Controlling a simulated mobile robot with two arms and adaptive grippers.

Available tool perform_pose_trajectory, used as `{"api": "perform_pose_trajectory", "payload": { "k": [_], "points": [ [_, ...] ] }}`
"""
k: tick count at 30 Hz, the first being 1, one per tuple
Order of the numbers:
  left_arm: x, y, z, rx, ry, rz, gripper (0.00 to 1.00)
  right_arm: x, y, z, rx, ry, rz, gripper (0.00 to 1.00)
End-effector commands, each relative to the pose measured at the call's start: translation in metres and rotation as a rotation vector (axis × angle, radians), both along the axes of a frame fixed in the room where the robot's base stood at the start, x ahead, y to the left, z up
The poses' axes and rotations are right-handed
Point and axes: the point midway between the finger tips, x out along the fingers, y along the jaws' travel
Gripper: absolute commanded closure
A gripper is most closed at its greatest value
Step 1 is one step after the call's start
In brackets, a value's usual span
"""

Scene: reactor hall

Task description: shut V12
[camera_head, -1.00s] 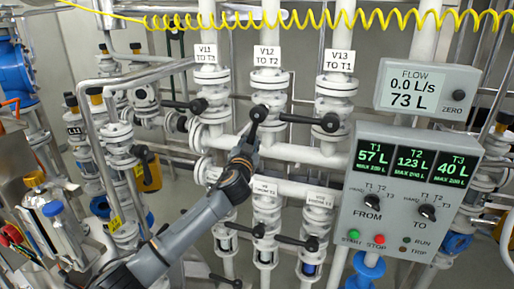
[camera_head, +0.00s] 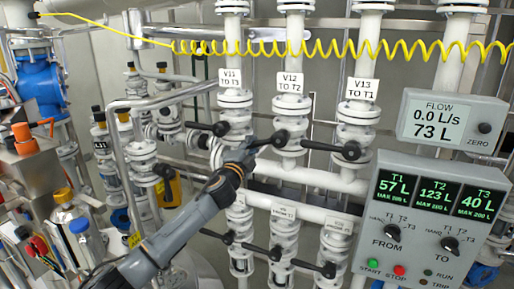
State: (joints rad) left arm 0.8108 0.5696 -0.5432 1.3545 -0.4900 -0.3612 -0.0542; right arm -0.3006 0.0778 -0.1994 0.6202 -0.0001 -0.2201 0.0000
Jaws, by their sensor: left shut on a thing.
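The V12 valve (camera_head: 292,108) stands on the middle white pipe, under its "V12 TO T2" label (camera_head: 290,82). Its black lever (camera_head: 262,141) runs left from its hub, about crosswise to the pipe. My left gripper (camera_head: 246,149) is shut on the lever's outer end, partly hiding it. The V11 lever and the V13 lever (camera_head: 322,146) also point left, crosswise to their pipes. My right gripper is not in view.
The flow display (camera_head: 437,122) reads 0.0 L/s and 73 L. The control panel (camera_head: 420,240) at the right shows T1 57 L, T2 123 L, T3 40 L. The V11 valve (camera_head: 235,110) and V13 valve (camera_head: 357,125) stand close on either side. A yellow coiled hose (camera_head: 330,50) crosses above.

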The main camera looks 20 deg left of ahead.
Motion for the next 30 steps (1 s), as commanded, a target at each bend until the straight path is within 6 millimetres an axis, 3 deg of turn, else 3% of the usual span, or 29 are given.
{"api": "perform_pose_trajectory", "payload": {
  "k": [1,9,30],
  "points": [
    [0.0,0.005,0.012,0.047,-0.008,0.008,1.0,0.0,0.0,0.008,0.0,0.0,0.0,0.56],
    [0.0,0.007,0.028,0.218,-0.016,0.006,1.0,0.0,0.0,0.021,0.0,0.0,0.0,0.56],
    [0.0,0.005,0.032,0.315,-0.015,0.001,1.0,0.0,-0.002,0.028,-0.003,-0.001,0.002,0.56]
  ]
}}
